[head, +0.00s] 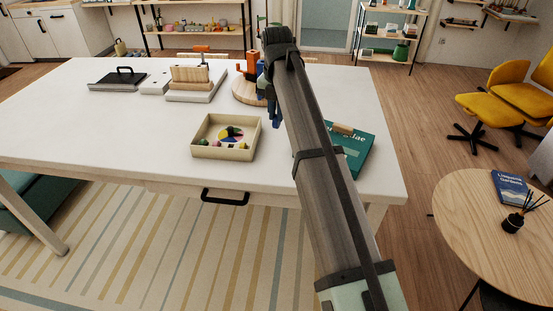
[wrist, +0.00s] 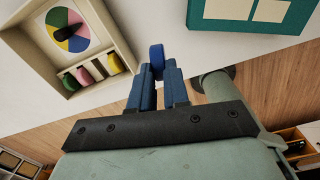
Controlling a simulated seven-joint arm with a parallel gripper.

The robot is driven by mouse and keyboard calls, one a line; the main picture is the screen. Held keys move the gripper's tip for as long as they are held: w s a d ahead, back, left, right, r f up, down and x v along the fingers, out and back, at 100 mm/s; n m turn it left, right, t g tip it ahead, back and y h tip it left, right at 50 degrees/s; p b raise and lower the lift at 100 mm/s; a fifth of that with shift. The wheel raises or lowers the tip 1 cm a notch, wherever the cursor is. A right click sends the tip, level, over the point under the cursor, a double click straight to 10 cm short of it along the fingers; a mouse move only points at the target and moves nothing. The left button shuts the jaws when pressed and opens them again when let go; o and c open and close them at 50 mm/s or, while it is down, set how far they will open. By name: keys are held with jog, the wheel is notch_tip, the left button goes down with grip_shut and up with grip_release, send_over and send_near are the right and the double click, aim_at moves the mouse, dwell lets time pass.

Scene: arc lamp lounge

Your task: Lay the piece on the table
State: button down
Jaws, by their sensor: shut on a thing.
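My gripper (head: 274,112) is mostly hidden behind my arm in the head view, over the right part of the white table (head: 130,138). In the wrist view, my gripper (wrist: 157,75) has its blue fingers shut on a small blue rounded piece (wrist: 156,56). The piece sticks out past the fingertips. The table's white top (wrist: 155,20) shows behind it, and I cannot tell the gap between them. The piece cannot be made out in the head view.
A cream box (head: 225,154) with a colour wheel and several coloured pieces stands left of my gripper. A teal book (head: 357,160) lies to the right. A round wooden board (head: 240,93) and a wooden rack (head: 190,78) stand farther back. The table's left front is clear.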

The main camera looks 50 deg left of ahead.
jog(key=shift+s+d+f+m, duration=0.2)
jog(key=shift+d+f+m, duration=0.15)
jog(key=shift+f, duration=1.45)
jog(key=shift+s+d+f+m, duration=0.15)
jog(key=shift+d+f+m, duration=0.2)
jog(key=shift+f, duration=1.4)
jog(key=shift+s+d+f+m, duration=0.2)
jog(key=shift+d+f+m, duration=0.15)
jog(key=shift+f, duration=1.45)
jog(key=shift+f, duration=0.15)
jog(key=c, duration=1.1)
grip_release()
notch_tip(320, 180, up, 12)
jog(key=shift+r, duration=0.2)
